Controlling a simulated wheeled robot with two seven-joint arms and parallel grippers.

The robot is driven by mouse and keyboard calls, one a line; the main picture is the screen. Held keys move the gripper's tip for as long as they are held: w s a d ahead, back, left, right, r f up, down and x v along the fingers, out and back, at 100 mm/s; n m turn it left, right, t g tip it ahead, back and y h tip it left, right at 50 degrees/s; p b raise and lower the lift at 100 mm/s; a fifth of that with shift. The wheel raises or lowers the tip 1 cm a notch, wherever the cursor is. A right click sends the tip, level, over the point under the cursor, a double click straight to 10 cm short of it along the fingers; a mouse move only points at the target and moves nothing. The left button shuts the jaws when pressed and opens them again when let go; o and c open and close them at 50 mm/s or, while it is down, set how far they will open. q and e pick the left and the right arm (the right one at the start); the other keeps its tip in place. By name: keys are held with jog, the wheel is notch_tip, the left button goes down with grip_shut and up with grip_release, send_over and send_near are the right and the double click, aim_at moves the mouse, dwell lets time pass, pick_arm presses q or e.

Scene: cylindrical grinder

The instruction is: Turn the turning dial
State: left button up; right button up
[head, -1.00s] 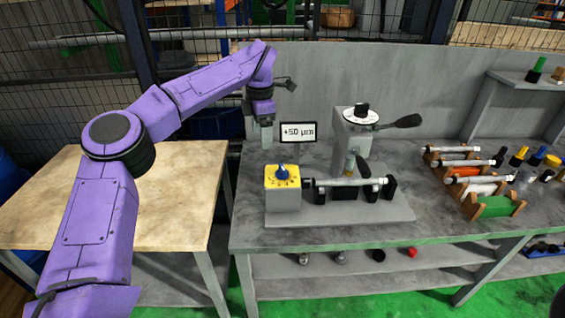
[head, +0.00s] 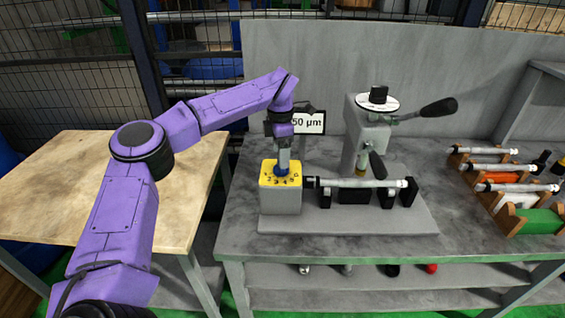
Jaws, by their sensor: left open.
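The box stands at the left end of the grinder's grey base. My left gripper (head: 283,164) points straight down right over the blue knob, its fingertips at or just above it. It is open; whether the fingers touch the knob I cannot tell. The gripper hides the upper part of the knob. My right gripper is not in view.
A display sign (head: 309,122) reading "50 µm" is partly covered by my left wrist. The grinder head (head: 366,135) with black levers stands to the right. A shaft (head: 360,183) lies across black supports. Racks of shafts (head: 500,185) stand at far right. A wooden table (head: 60,190) is at left.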

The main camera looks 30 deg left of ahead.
aim_at(277, 171)
pick_arm(q)
notch_tip(277, 171, down, 4)
jog(key=shift+w+f, duration=0.1)
jog(key=shift+f, duration=0.05)
jog(key=c, duration=1)
jog(key=shift+n, duration=0.3)
jog(key=shift+n+b, duration=0.7)
jog(key=shift+n, duration=0.5)
jog(key=shift+n+b, duration=0.6)
jog(key=shift+n, duration=0.8)
jog(key=o, duration=1)
